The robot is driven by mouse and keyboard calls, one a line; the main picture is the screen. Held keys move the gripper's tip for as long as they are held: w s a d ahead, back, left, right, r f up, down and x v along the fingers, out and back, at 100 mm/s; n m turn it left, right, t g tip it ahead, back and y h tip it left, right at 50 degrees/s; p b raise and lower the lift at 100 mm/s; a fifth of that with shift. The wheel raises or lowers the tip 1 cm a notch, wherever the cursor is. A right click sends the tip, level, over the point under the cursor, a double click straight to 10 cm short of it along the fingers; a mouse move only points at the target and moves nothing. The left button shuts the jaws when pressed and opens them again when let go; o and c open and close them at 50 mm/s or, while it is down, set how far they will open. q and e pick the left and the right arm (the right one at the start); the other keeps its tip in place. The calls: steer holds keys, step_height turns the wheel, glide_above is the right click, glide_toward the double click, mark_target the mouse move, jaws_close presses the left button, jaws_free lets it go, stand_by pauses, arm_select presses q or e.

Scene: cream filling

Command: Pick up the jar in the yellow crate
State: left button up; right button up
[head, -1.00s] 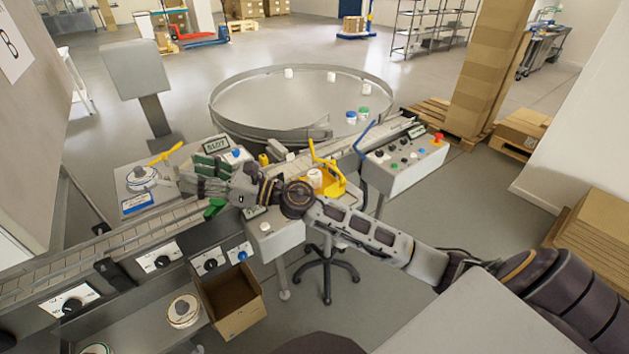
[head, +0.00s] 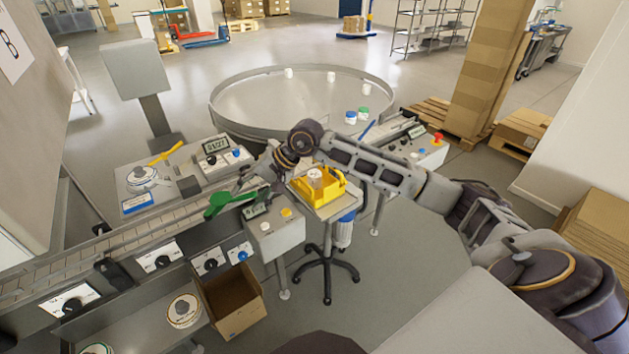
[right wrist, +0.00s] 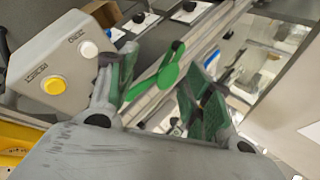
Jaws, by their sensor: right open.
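The yellow crate (head: 327,191) stands on a small stand right of the conveyor in the head view. A jar with a pale lid (head: 314,175) shows inside it, with its lower part hidden by the crate. My right gripper (head: 256,176) is left of the crate, apart from it, over the conveyor's edge. In the right wrist view my right gripper (right wrist: 160,88) is open with green finger pads and nothing held between them. A yellow edge of the crate (right wrist: 12,145) shows at the lower left there. My left gripper is not in view.
A green paddle lever (head: 222,203) is close to my right gripper and shows between its fingers in the wrist view (right wrist: 170,68). A button box (head: 275,234) stands in front of the crate. A round turntable (head: 285,100) with several jars is behind. An open carton (head: 233,300) is below.

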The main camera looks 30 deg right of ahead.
steer(key=w+d+n+h, duration=0.2)
steer(key=d+h, duration=0.3)
steer(key=d, duration=0.5)
steer(key=h, duration=0.4)
glide_toward(314, 174)
steer(key=shift+n, duration=0.3)
steer(key=p+x, duration=0.1)
steer(key=x, duration=0.3)
steer(key=shift+d+f, duration=0.1)
steer(key=shift+w+d+f, duration=0.1)
steer(key=shift+w+f, duration=0.1)
steer(key=shift+f, duration=0.45)
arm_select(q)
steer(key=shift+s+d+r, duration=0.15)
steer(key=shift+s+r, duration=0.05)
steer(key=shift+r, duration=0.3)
arm_select(e)
steer(key=shift+p+x, duration=0.3)
steer(key=shift+x, duration=0.55)
steer(key=shift+p+x, duration=0.35)
steer(key=shift+x, duration=1.4)
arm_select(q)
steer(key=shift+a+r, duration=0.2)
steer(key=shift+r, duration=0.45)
arm_select(e)
steer(key=shift+w, duration=0.1)
